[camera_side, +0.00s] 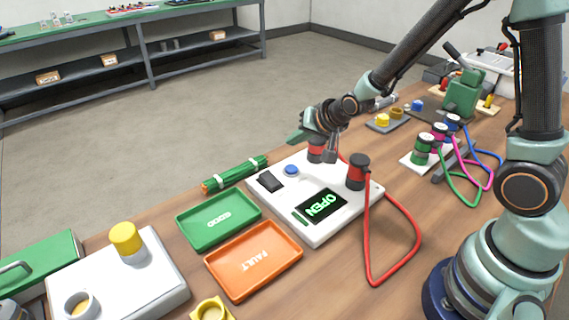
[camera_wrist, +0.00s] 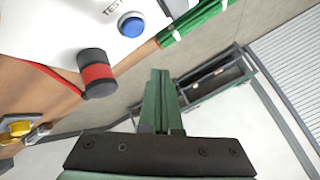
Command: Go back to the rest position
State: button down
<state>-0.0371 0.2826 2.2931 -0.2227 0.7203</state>
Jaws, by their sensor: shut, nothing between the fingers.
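My gripper (camera_side: 300,137) is above the far edge of the white test box (camera_side: 281,222) in the side view. In the wrist view its green fingers (camera_wrist: 160,100) are together with nothing between them. A black and red plug (camera_side: 317,152) stands on the box just below my gripper, and it also shows in the wrist view (camera_wrist: 97,75). I cannot tell from the side view whether my gripper touches it. A second black and red plug (camera_side: 357,172) stands on the box's right side. A red cable (camera_side: 412,240) loops over the table. The box's screen (camera_side: 321,205) reads OPEN.
A blue button (camera_side: 291,170) and a black switch (camera_side: 270,181) are on the box. A green GOOD tray (camera_side: 190,236) and an orange FAULT tray (camera_side: 237,280) lie left of it. Green rods (camera_side: 235,174) lie behind. Coloured connectors with cables (camera_side: 438,135) stand to the right.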

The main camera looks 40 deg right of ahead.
jog(key=s+d+r+n+g, duration=0.1)
jog(key=s+r+n, duration=0.3)
jog(key=s+r, duration=0.3)
jog(key=s+r+n+g, duration=0.2)
jog(key=s+r, duration=0.4)
jog(key=s, duration=0.5)
jog(key=shift+s+d+r+n, duration=0.25)
jog(key=shift+d+r+n, duration=0.15)
jog(key=shift+n, duration=0.5)
